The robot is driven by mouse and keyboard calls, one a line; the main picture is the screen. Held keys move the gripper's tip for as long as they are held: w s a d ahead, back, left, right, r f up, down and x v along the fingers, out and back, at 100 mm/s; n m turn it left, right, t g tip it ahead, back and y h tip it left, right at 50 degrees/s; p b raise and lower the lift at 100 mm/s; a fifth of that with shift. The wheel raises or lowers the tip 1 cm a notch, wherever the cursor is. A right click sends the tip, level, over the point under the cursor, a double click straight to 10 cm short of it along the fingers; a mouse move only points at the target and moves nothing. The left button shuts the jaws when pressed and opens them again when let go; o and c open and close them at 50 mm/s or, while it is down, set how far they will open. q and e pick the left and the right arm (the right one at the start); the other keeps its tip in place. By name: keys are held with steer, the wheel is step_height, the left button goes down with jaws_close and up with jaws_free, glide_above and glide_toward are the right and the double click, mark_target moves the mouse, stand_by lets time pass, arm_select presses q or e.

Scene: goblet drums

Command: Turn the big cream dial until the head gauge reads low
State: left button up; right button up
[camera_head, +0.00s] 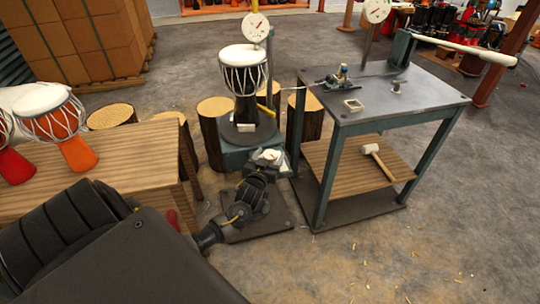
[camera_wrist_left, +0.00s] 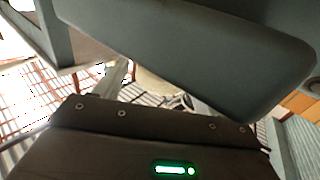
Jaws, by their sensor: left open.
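The drum (camera_head: 244,75), white-topped with a dark body, stands on a round plate on a teal stand (camera_head: 234,158). A round white gauge (camera_head: 255,27) with a red mark is behind its top; its reading is too small to tell. A cream part (camera_head: 268,157), seemingly the big dial, shows low at the stand's front, partly hidden by my left gripper (camera_head: 262,167). The gripper is open, close to this part; I cannot tell whether they touch. In the left wrist view a grey-teal surface (camera_wrist_left: 190,55) fills the top, and no dial is clear. My right gripper is out of view.
A teal work table (camera_head: 430,90) stands right of the stand, with a mallet (camera_head: 377,160) on its lower shelf and a long cream-handled lever (camera_head: 465,48). A wooden bench (camera_head: 100,180) with orange drums is left. Log stumps (camera_head: 213,125) flank the stand.

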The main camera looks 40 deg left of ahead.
arm_select(q)
steer(key=shift+w+a, duration=0.15)
steer(key=shift+w, duration=0.3)
steer(key=shift+c, duration=1.3)
steer(key=c, duration=0.7)
